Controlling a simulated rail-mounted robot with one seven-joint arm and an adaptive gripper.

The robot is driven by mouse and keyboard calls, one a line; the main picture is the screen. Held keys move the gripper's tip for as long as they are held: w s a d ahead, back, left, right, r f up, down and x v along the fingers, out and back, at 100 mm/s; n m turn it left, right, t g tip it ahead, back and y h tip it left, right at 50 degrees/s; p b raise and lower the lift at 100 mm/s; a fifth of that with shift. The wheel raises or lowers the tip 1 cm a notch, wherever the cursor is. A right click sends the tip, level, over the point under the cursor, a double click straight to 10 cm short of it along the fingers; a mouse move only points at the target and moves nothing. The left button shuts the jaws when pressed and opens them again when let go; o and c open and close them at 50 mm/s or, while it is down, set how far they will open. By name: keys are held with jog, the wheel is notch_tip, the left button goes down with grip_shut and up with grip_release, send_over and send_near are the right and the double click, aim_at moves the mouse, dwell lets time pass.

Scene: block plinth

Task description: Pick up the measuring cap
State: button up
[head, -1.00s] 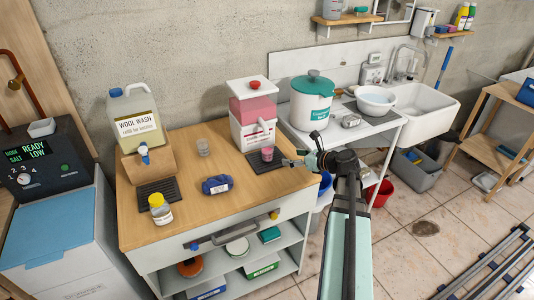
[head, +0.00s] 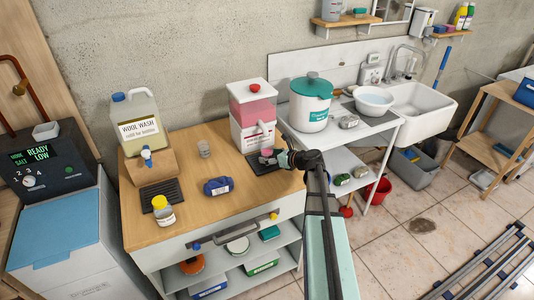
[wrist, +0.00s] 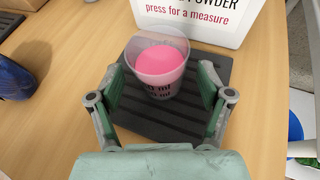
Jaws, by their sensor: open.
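A clear measuring cap (wrist: 157,66) with pink powder in it stands upright on a dark ribbed mat (wrist: 180,118) in the wrist view. My gripper (wrist: 161,88) is open, with one finger on each side of the cap and a gap to either side. In the head view my gripper (head: 278,158) is at the mat in front of the powder dispenser (head: 252,115), and the cap is mostly hidden by it. A second small clear cup (head: 204,149) stands farther left on the wooden top.
The dispenser's white base (wrist: 190,18) is close behind the cap. Bare wood lies left of the mat.

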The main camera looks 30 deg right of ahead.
jog(key=shift+w+a+f, duration=0.25)
jog(key=shift+w, duration=0.3)
jog(key=c, duration=1.3)
jog(key=shift+r, duration=0.15)
